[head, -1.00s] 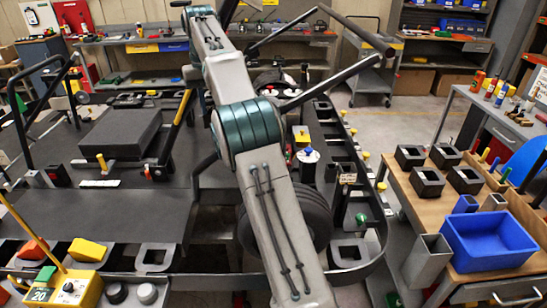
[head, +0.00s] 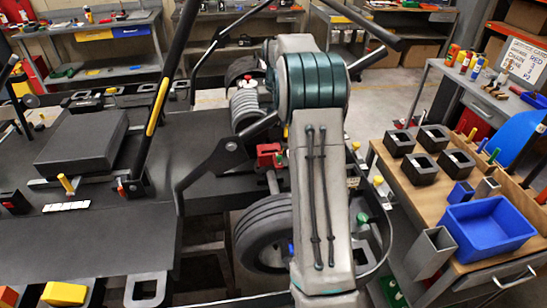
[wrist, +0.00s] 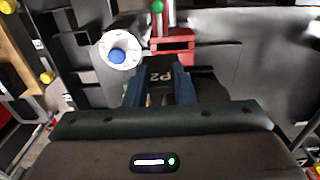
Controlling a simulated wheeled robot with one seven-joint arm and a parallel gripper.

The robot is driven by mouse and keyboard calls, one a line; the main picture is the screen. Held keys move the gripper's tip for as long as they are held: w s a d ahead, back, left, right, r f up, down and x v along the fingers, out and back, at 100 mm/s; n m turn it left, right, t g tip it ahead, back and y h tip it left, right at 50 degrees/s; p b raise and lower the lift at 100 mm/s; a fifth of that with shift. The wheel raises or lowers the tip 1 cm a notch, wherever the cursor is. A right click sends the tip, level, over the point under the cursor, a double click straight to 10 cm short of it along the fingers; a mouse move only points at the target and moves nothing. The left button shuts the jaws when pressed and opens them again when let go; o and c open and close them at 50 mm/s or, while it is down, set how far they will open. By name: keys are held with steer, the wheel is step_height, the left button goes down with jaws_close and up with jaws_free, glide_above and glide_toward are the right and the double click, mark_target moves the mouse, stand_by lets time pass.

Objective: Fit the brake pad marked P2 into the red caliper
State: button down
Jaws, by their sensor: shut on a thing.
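My gripper (wrist: 162,92) shows in the wrist view with its blue fingers shut on a dark brake pad (wrist: 160,74) marked P2. The red caliper (wrist: 172,42) is just beyond the pad, near the top middle of that view. The pad's far edge looks close to the caliper, but I cannot tell whether they touch. In the head view the red caliper (head: 267,154) sits on the kart, left of my arm and above the front tyre. My gripper and the pad are hidden behind my arm there.
A white disc with a blue knob (wrist: 118,55) is left of the caliper in the wrist view. The kart's black tyre (head: 262,233) is below the caliper. A bench with a blue bin (head: 490,232) and dark square holders (head: 432,137) stands at right. A whiteboard (head: 522,62) is behind.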

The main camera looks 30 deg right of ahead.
steer(key=s+d+r+p, duration=0.1)
steer(key=s+d+p, duration=0.2)
steer(key=s+d, duration=0.35)
glide_above(270, 153)
step_height(270, 153, down, 7)
steer(key=shift+w+f+b, duration=0.1)
steer(key=shift+w+b, duration=0.05)
steer(key=shift+b, duration=0.3)
steer(key=shift+f+b, duration=1.15)
steer(key=shift+f, duration=0.8)
steer(key=shift+f, duration=0.2)
steer(key=c, duration=1.2)
jaws_free()
steer(key=shift+r, duration=0.15)
